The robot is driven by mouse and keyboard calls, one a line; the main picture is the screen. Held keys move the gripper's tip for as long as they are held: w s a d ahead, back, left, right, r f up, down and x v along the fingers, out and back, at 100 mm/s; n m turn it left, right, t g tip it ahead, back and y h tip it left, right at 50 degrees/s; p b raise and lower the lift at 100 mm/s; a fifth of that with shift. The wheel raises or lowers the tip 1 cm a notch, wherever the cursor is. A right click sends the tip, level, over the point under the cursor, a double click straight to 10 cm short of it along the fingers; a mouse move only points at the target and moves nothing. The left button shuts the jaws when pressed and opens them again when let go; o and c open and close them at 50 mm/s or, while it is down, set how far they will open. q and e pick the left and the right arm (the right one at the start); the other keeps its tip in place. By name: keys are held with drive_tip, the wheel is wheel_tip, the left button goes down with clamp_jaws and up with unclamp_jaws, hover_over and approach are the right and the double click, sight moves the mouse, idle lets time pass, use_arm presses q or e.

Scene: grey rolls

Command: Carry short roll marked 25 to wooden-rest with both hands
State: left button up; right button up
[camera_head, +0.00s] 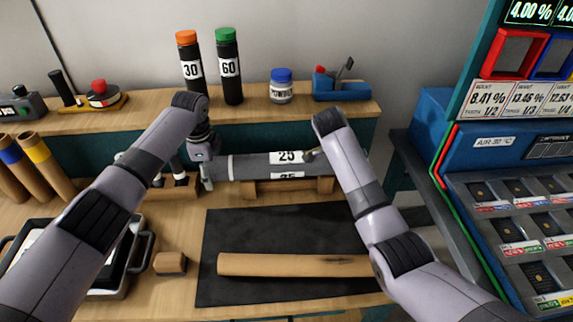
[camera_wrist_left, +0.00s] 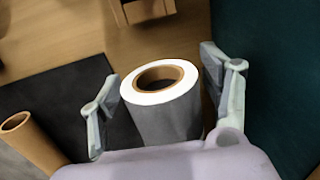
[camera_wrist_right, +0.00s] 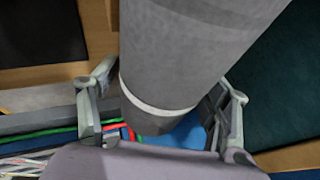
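The short grey roll marked 25 (camera_head: 262,166) lies level at the back of the bench, along the wooden-rest (camera_head: 290,188), and looks to be lying on it. My left gripper (camera_head: 206,172) is at the roll's left end. In the left wrist view its fingers stand open either side of the roll (camera_wrist_left: 168,115), whose white rim and brown core show, with gaps. My right gripper is at the right end, mostly hidden behind my arm in the head view. In the right wrist view its fingers (camera_wrist_right: 160,105) are open astride the roll (camera_wrist_right: 185,50).
A brown tube (camera_head: 290,265) lies on a dark mat (camera_head: 235,225) in front. A black-handled tray (camera_head: 135,250) and a small wooden block (camera_head: 170,263) are at left. Rolls marked 30 (camera_head: 191,68) and 60 (camera_head: 230,68) stand on the back shelf. A blue machine (camera_head: 500,160) stands right.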

use_arm(q)
drive_tip(key=c, duration=1.5)
use_arm(e)
drive_tip(key=c, duration=1.5)
use_arm(q)
drive_tip(key=shift+r, duration=0.1)
